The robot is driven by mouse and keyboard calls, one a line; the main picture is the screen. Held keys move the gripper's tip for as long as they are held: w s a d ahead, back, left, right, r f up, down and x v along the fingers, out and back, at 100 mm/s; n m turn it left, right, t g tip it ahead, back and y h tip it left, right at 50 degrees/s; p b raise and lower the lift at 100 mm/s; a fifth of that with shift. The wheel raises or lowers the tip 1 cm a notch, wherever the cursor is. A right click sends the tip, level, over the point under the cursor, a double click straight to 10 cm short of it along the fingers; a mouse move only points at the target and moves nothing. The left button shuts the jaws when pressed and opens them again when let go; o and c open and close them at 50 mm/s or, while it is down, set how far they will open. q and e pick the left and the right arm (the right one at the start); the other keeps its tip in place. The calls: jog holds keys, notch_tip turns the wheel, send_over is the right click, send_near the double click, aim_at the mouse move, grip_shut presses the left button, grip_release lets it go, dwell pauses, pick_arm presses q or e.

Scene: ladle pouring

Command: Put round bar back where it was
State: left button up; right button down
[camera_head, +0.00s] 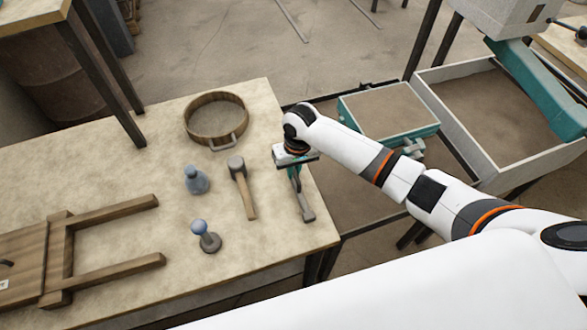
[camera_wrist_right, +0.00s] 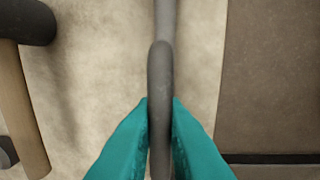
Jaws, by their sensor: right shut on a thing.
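The round bar (camera_head: 303,204) is a dark grey rod with a wider foot at its near end. It is at the right edge of the wooden table (camera_head: 120,170) in the head view. My right gripper (camera_head: 295,174) is shut on it. In the right wrist view, the teal fingers of the right gripper (camera_wrist_right: 160,115) close on both sides of the grey bar (camera_wrist_right: 161,70), which runs up the picture. I cannot tell whether the bar touches the table. My left gripper is not in view.
A mallet (camera_head: 242,187) lies just left of the bar. A round wooden sieve (camera_head: 215,118), a blue-grey bottle-shaped tool (camera_head: 196,180), a blue-knobbed tool (camera_head: 205,236) and a wooden frame (camera_head: 110,212) are further left. Right of the table are a sand-filled box (camera_head: 388,106) and a larger tray (camera_head: 480,170).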

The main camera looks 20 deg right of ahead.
jog(key=c, duration=1.5)
grip_release()
jog(key=shift+f, duration=0.1)
jog(key=r, duration=0.8)
jog(key=d+r+b, duration=0.1)
jog(key=r, duration=0.3)
jog(key=shift+r, duration=0.15)
jog(key=shift+a, duration=0.1)
